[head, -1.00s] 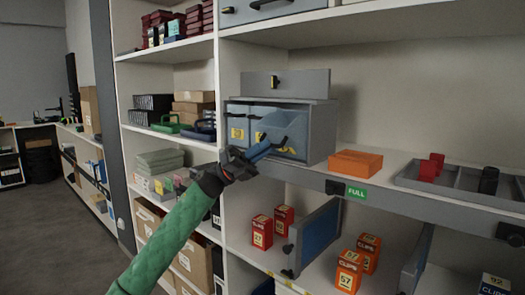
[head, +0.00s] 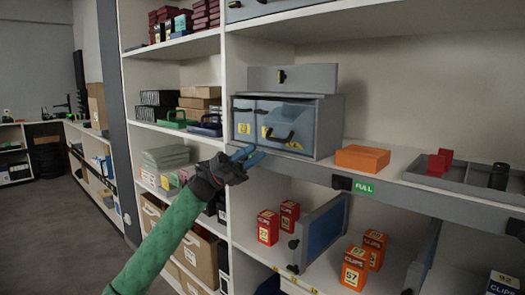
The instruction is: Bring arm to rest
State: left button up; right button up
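My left gripper (head: 249,156), with blue fingertips on a dark wrist and a green-sleeved arm, is in front of the shelf edge, just below the grey drawer cabinet (head: 329,128). Its two fingertips look apart, with nothing seen between them. The cabinet has two bluish, see-through drawer fronts with dark handles and yellow labels. The right drawer front (head: 292,117) shows clear of the gripper. My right gripper is not in view.
An orange box (head: 362,158) and a grey tray (head: 462,181) with red and black items sit right of the cabinet. A green FULL sign (head: 364,188) marks the shelf edge. Below stand red boxes (head: 268,228), orange clip boxes (head: 355,268) and a blue-grey panel (head: 325,232). Floor is open at left.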

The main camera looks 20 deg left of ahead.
pick_arm(q)
jog(key=shift+v, duration=0.9)
